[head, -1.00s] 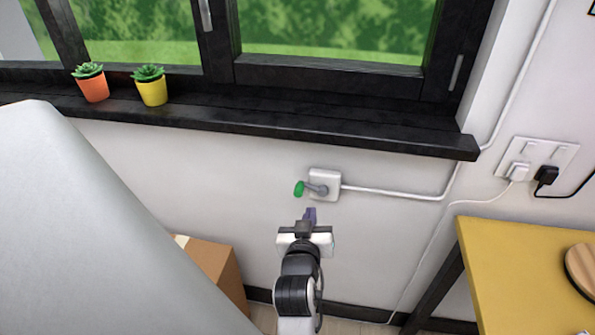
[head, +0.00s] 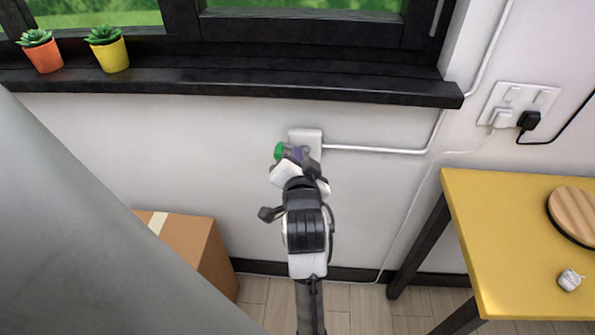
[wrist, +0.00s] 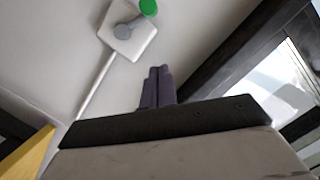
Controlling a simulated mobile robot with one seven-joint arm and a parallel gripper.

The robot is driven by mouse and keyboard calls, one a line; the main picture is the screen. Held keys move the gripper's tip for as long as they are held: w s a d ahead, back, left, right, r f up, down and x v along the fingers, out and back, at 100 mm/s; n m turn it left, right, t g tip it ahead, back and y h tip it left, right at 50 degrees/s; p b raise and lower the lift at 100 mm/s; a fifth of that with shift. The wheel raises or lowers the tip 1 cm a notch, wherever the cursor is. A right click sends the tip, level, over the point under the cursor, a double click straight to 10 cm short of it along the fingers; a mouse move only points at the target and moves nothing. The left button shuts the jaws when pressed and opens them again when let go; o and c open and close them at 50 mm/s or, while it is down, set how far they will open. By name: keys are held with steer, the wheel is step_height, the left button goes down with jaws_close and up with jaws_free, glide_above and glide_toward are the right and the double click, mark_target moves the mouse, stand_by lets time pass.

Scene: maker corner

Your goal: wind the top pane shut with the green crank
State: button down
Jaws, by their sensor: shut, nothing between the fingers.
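The green crank knob (head: 279,151) shows at the left of a white wall box (head: 306,136) below the window sill. In the wrist view the green knob (wrist: 148,7) sits on a grey crank arm (wrist: 128,27) on the white box (wrist: 130,42), at the top of the picture. My gripper (head: 296,154) is just in front of the box and hides part of the crank in the head view. In the wrist view its purple fingers (wrist: 157,86) are together, empty and apart from the knob. The top pane cannot be made out.
A black sill (head: 230,82) with orange (head: 44,57) and yellow (head: 112,56) plant pots runs above. A cardboard box (head: 190,243) stands below left. A yellow table (head: 495,235) is at right. A white conduit (head: 375,150) runs right from the crank box.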

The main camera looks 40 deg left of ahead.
steer(key=w+a+f+p, duration=0.2)
steer(key=w+a+f, duration=0.2)
steer(key=a, duration=0.2)
steer(key=shift+a+f, duration=0.25)
steer(key=shift+a, duration=0.1)
steer(key=shift+s+a+f+n, duration=0.2)
steer(key=shift+a+f+n, duration=0.05)
steer(key=shift+n, duration=0.35)
step_height(320, 180, down, 6)
steer(key=a+n+t+h+b, duration=0.1)
steer(key=n+h, duration=0.2)
steer(key=n, duration=0.5)
steer(key=shift+s+a+t, duration=0.15)
steer(key=shift+s+t, duration=0.15)
steer(key=shift+s, duration=0.1)
steer(key=shift+f, duration=0.2)
stand_by(0.3)
stand_by(0.4)
